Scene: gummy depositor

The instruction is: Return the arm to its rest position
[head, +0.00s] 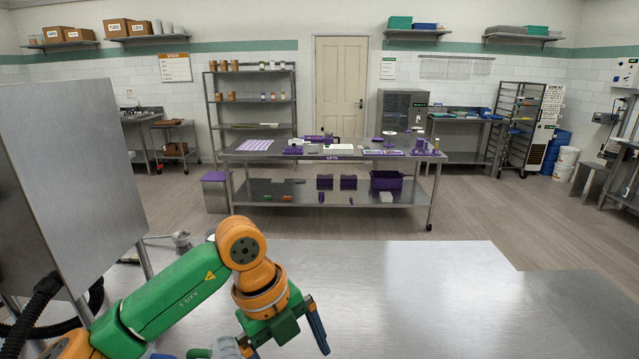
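My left arm comes in from the lower left in the head view, with a green forearm and an orange wrist. It bends over the near steel table (420,290). My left gripper (279,343) points down toward the bottom edge of the picture. My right arm and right gripper are not in view.
A large steel panel or housing (68,165) stands close on the left, beside my arm, with black hoses below it. A small metal fitting (181,240) lies behind the forearm. The table's middle and right are clear. A work table (330,158) with purple items stands beyond.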

